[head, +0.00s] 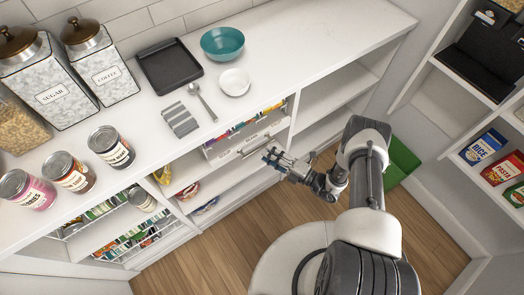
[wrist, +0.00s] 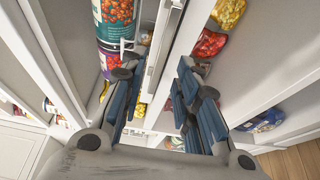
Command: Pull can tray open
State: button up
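Wire trays (head: 128,240) with several cans and packets sit in the lower left compartment of the white unit in the head view; I cannot tell for sure which one is the can tray. A can (head: 142,200) stands at their right end. In the wrist view, stacked cans (wrist: 113,22) stand upper left, beside a thin wire edge. My gripper (head: 269,156) is in front of the middle of the unit, right of the wire trays and close to a white drawer front. The wrist view shows its two blue-grey fingers (wrist: 160,95) apart, with no object clearly held between them.
The white drawer (head: 238,147) has a bar handle. Bagged food (head: 187,192) lies on shelves below, and shows in the wrist view as a red bag (wrist: 209,43). Canisters, cans and dishes stand on the countertop (head: 290,50). A green bin (head: 402,160) is right of my arm. Wooden floor is open in front.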

jog(key=shift+x, duration=2.05)
jog(key=shift+c, duration=0.3)
grip_shut()
